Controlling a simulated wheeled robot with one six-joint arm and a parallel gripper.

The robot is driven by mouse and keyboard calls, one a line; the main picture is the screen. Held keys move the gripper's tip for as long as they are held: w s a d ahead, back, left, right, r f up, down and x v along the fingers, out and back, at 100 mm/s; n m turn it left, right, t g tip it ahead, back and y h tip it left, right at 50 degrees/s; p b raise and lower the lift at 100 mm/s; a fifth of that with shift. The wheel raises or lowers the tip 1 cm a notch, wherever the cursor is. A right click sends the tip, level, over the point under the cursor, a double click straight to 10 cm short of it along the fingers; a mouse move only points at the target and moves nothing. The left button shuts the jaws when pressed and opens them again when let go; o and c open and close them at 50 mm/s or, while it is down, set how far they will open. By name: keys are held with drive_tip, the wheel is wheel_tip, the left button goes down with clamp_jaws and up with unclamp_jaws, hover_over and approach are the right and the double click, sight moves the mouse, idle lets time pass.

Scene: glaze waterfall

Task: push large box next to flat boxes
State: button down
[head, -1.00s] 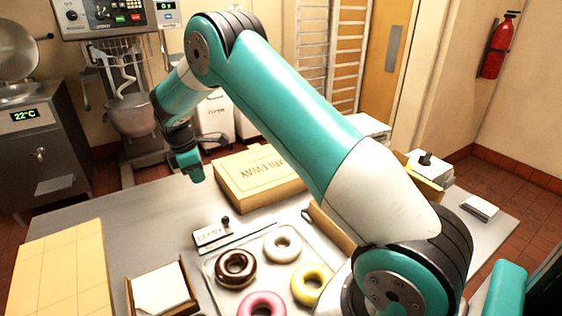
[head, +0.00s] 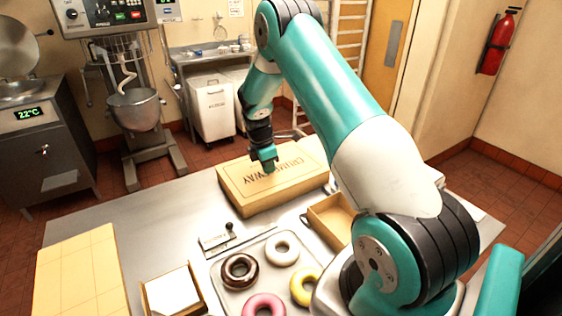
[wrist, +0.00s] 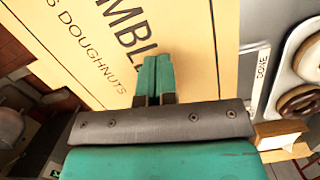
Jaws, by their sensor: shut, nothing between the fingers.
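The large box (head: 240,190) is a closed tan carton with dark lettering on its lid. It lies flat at the table's far edge, behind the doughnut tray. Its lettered lid (wrist: 75,50) fills much of the wrist view. My gripper (head: 268,166) points down over the lid, shut and empty. In the wrist view its fingers (wrist: 154,75) are together in front of the lid; I cannot tell whether they touch it. A pale yellow stack with crease lines (head: 82,275), probably the flat boxes, is at the table's front left, well apart from the large box.
An open box of white sheets (head: 172,290) stands near the stack. Bare table (head: 150,215) lies between stack and large box.

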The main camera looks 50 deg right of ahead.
sight(283, 172)
drive_tip(key=d, duration=0.1)
drive_tip(key=s+d+p, duration=0.2)
drive_tip(key=d, duration=0.1)
drive_tip(key=shift+r, duration=0.1)
drive_tip(key=shift+f+p, duration=0.3)
drive_tip(key=shift+p, duration=0.05)
drive_tip(key=shift+w+a+f+b, duration=0.1)
drive_tip(key=shift+f+b, duration=0.3)
drive_tip(key=shift+f, duration=0.2)
drive_tip(key=shift+f, duration=0.1)
